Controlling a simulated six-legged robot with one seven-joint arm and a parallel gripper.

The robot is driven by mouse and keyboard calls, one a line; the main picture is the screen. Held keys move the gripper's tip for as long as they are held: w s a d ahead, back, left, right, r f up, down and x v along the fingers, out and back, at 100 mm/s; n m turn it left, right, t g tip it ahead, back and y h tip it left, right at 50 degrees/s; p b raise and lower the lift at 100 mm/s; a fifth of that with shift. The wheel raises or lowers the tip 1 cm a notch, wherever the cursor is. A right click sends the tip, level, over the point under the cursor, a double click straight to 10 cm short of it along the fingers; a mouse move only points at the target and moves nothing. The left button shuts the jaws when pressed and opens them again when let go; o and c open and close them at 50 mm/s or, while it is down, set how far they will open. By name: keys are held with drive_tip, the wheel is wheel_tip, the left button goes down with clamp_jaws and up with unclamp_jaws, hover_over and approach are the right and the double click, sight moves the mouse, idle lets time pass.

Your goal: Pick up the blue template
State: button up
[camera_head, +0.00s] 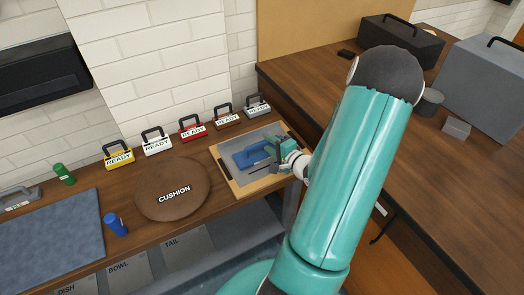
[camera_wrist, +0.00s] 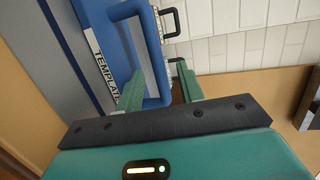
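The blue template (camera_head: 250,159) lies on a grey panel in a light wooden frame (camera_head: 233,184), at the right end of the wall bench. In the wrist view the template (camera_wrist: 112,62) shows a white "TEMPLATE" label and a looped blue handle. My gripper (camera_head: 277,148) is at the template's right side. In the wrist view my gripper (camera_wrist: 160,80) is open, its two green fingers apart. One finger appears inside the handle loop and the other beyond its outer bar; contact is not clear.
A round brown cushion (camera_head: 172,203) lies left of the frame. Several handled "READY" blocks, including a red one (camera_head: 192,129), line the wall. A brown table (camera_head: 430,180) with grey boxes is on the right.

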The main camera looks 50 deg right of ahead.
drive_tip(key=x, duration=0.2)
drive_tip(key=shift+w, duration=0.3)
clamp_jaws()
drive_tip(key=shift+d+r, duration=0.1)
drive_tip(key=shift+r, duration=0.05)
